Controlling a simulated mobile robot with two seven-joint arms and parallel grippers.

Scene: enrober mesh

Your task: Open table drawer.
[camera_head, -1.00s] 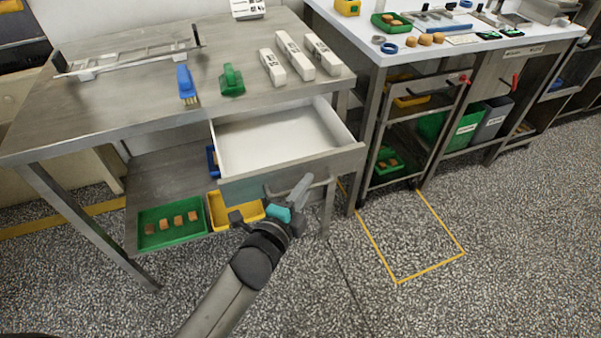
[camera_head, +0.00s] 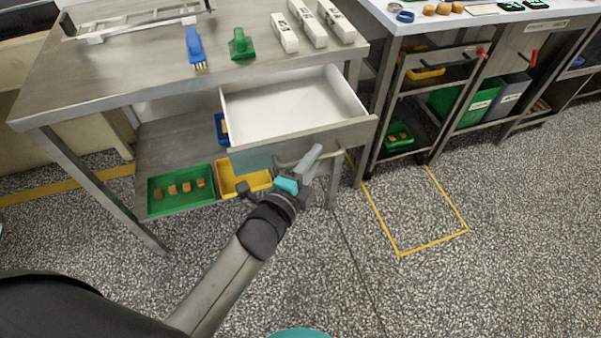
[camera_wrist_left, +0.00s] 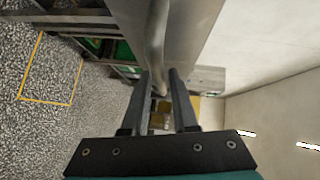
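The drawer (camera_head: 351,130) under the left steel table is pulled out, and its white inside is empty. A bar handle (camera_head: 288,161) runs along its steel front. The gripper looks shut on the handle, though the exact contact is hard to see. My right gripper is not in view.
The left table (camera_head: 130,70) carries a blue brush (camera_head: 194,47), a green brush (camera_head: 241,44) and white blocks (camera_head: 308,24). Green (camera_head: 153,204) and yellow (camera_head: 228,182) trays sit on its lower shelf. A second table stands right. Speckled floor in front is clear.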

